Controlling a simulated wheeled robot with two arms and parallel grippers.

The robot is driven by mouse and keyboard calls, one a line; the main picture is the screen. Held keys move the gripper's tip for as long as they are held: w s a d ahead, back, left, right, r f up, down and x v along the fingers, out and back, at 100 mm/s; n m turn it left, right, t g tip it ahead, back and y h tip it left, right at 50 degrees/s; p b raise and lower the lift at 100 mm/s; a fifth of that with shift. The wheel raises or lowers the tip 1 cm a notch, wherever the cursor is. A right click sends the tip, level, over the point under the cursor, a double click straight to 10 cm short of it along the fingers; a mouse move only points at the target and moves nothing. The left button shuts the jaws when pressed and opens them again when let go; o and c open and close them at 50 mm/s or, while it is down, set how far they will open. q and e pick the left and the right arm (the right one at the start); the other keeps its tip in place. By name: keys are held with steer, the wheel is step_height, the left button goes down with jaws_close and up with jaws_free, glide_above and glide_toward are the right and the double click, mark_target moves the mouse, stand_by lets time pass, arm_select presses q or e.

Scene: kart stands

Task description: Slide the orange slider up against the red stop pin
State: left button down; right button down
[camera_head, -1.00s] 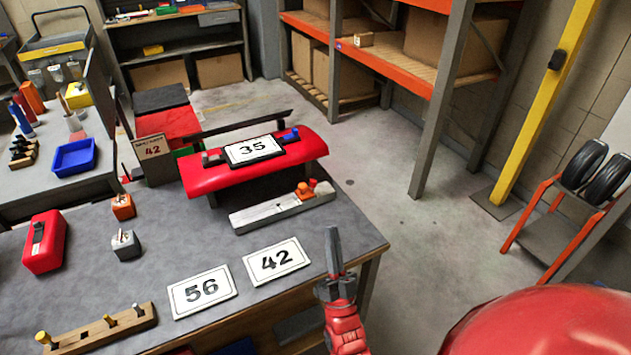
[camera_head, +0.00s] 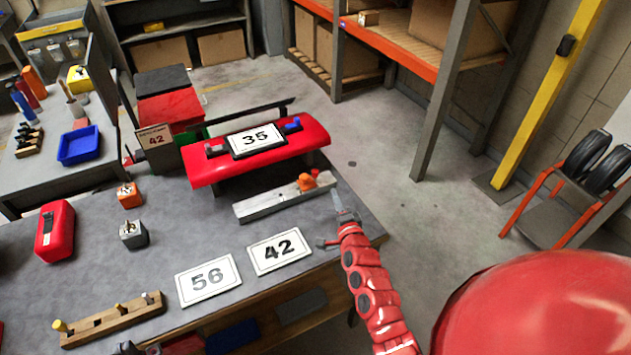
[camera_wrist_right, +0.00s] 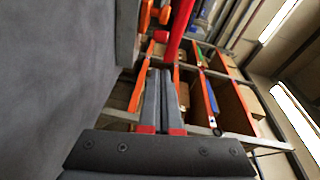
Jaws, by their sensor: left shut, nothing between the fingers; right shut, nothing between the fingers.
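The orange slider (camera_head: 306,183) sits near the right end of a pale grey rail (camera_head: 265,204) on the workbench. A small reddish knob, likely the red stop pin, shows close to it; any gap is too small to judge. In the right wrist view, orange parts (camera_wrist_right: 146,14) and a red round head (camera_wrist_right: 161,37) stick out from the rail (camera_wrist_right: 127,42). My right gripper (camera_head: 341,203) is shut and empty, just beyond the rail's right end, apart from the slider. Only a dark tip of my left gripper (camera_head: 126,347) shows at the bottom edge; it is shut.
A red stand with a "35" plate (camera_head: 254,139) rises behind the rail. Plates "56" (camera_head: 208,280) and "42" (camera_head: 279,251) lie in front. A wooden peg block (camera_head: 112,322), a red box (camera_head: 55,230) and two small blocks stand left. The bench ends right of my right gripper.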

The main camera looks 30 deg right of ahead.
mark_target(313, 175)
steer(key=w+b, duration=0.1)
steer(key=w, duration=0.3)
steer(key=w+d+b, duration=0.1)
steer(key=w, duration=0.1)
steer(key=shift+w+f+b, duration=0.35)
steer(key=shift+w+f, duration=0.05)
steer(key=shift+w+a+r+p, duration=0.15)
steer(key=shift+w+a+p, duration=0.8)
steer(key=shift+w+a, duration=0.15)
steer(key=shift+a, duration=0.45)
steer(key=shift+f, duration=0.2)
steer(key=shift+a+f, duration=0.1)
steer(key=shift+f, duration=0.15)
steer(key=shift+w+a+r+b, duration=0.2)
steer(key=shift+a+b, duration=0.1)
steer(key=shift+b, duration=0.15)
steer(key=shift+a, duration=0.1)
